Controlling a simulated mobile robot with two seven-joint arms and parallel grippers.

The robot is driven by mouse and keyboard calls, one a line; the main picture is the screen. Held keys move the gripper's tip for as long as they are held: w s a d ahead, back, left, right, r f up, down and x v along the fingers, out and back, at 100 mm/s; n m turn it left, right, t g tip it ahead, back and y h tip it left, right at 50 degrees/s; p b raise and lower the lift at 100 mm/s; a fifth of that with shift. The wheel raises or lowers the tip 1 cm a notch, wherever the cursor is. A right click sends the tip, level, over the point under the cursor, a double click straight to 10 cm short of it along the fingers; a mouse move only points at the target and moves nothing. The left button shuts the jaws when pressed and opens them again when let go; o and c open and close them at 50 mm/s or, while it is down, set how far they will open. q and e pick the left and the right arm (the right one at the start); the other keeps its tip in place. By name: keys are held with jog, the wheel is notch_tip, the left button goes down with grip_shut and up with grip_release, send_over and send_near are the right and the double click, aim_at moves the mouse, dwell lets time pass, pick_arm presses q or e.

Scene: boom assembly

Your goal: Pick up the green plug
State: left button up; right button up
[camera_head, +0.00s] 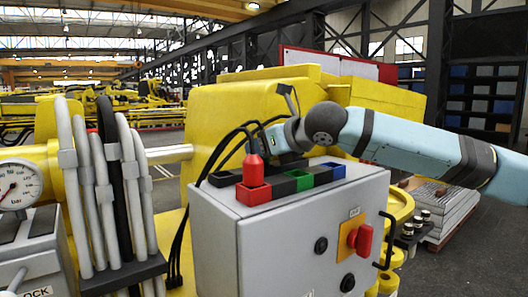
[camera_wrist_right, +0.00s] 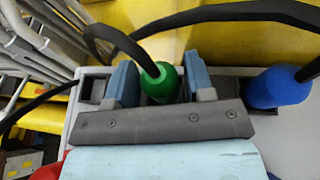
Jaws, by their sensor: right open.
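The green plug (camera_wrist_right: 160,82) has a black cable from its top and shows in the right wrist view. My right gripper (camera_wrist_right: 161,82) is open, with one blue-grey finger on each side of it. Whether the fingers touch it is not clear. In the head view my right gripper (camera_head: 283,142) is over the back of the grey control box (camera_head: 215,235); I cannot make out the green plug there. A green socket (camera_head: 300,180) sits on the box top. My left gripper is not in view.
A red plug (camera_head: 253,164) stands at the red socket (camera_head: 253,193). A blue socket (camera_head: 331,171) is at the right. A blue plug (camera_wrist_right: 278,88) is right of my gripper in the wrist view. Black cables (camera_head: 222,145) loop behind the box. Hoses (camera_head: 75,185) stand left.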

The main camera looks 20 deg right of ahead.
jog(key=shift+x, duration=1.1)
jog(key=shift+s+d+r, duration=0.1)
jog(key=shift+s+d, duration=0.05)
jog(key=c, duration=0.7)
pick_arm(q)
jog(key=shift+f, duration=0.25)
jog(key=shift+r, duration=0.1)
pick_arm(e)
jog(key=shift+r, duration=0.1)
jog(key=shift+r, duration=0.25)
pick_arm(q)
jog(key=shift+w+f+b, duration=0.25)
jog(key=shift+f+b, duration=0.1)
jog(key=shift+b, duration=0.45)
pick_arm(e)
notch_tip(320, 180, up, 19)
jog(key=shift+r, duration=0.2)
